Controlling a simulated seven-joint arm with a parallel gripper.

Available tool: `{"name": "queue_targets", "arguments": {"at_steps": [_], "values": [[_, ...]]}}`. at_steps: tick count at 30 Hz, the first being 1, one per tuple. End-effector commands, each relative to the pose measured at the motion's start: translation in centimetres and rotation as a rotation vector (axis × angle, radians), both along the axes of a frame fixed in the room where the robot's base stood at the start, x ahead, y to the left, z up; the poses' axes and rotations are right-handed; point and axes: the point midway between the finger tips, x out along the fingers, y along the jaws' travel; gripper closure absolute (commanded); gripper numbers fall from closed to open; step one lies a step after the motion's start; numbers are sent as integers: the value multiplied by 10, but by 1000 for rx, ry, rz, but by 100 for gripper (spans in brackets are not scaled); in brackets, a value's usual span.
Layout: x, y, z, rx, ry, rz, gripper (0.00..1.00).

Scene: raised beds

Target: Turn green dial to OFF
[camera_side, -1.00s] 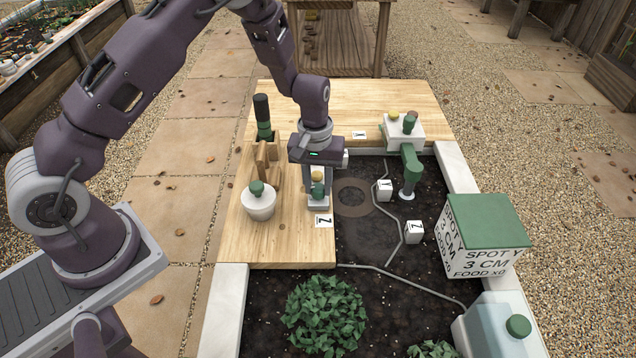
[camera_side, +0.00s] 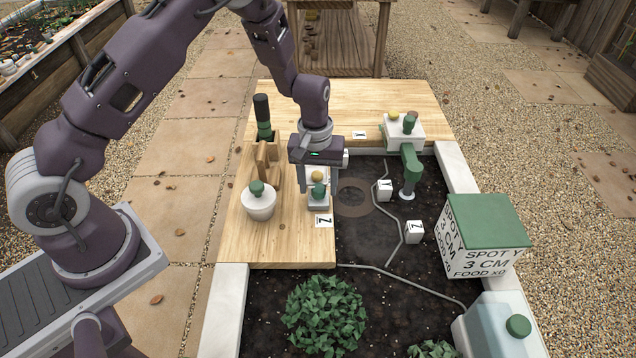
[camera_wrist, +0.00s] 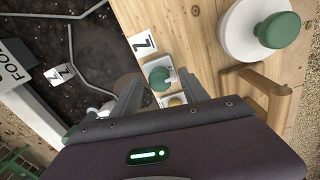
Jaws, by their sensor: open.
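A green dial (camera_side: 319,191) sits on a small white box (camera_side: 319,207) on the wooden board, beside a yellow knob (camera_side: 317,175) and a Z label (camera_side: 324,221). My gripper (camera_side: 318,186) is open and lowered over this box, its fingers on either side of it. In the wrist view the green dial (camera_wrist: 158,76) shows between the open fingertips, with the yellow knob (camera_wrist: 175,101) nearer the palm. Whether the fingers touch the dial I cannot tell. Any OFF mark is not readable. A second white box (camera_side: 400,131) at the back right also carries a green dial (camera_side: 409,121).
A white pot with a green knob (camera_side: 259,204) stands left of my gripper. A wooden stand (camera_side: 267,162) with a dark-handled green tool (camera_side: 263,115) is behind it. A green spout (camera_side: 410,168), white cubes (camera_side: 385,190) and a food box (camera_side: 484,240) are to the right.

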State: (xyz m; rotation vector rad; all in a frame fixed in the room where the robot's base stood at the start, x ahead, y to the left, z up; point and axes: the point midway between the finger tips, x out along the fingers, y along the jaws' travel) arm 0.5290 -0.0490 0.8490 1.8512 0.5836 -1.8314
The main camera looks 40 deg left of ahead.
Motion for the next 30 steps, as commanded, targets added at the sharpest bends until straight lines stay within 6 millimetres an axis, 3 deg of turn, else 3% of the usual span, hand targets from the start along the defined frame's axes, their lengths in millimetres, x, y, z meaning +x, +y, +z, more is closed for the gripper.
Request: {"name": "queue_targets", "arguments": {"at_steps": [3, 12, 23, 26, 29, 30], "values": [[1, 0, 8, 0, -2, -1, 48], [-1, 2, 64, 0, -2, -1, 48], [-2, 2, 72, -1, -2, -1, 48], [-7, -1, 103, -18, -34, -30, 48], [-31, -7, 173, -48, -112, -117, 48], [-48, -9, 203, -54, -147, -164, 48]]}}
